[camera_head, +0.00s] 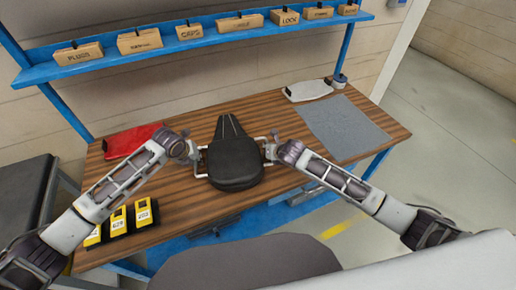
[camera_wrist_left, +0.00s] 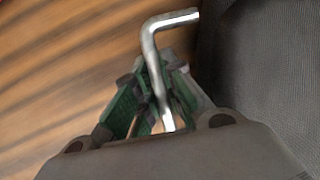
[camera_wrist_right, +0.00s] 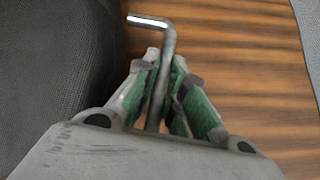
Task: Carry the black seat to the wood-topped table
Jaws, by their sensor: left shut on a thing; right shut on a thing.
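The black seat (camera_head: 236,160) is over the middle of the wood-topped table (camera_head: 290,120), its narrow end toward the shelf. I cannot tell whether it touches the top. A bent metal handle stands out from each side of it. My left gripper (camera_head: 196,152) is shut on the left handle, and the left wrist view shows this handle (camera_wrist_left: 155,60) between the green-padded fingers. My right gripper (camera_head: 274,150) is shut on the right handle, which shows between the fingers in the right wrist view (camera_wrist_right: 165,65). The seat's edge also fills a side of each wrist view.
A white folded cloth (camera_head: 308,91) and a small cup (camera_head: 338,82) are at the back right. Yellow devices (camera_head: 118,222) stand front left. A blue shelf (camera_head: 200,41) with labelled boxes runs above.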

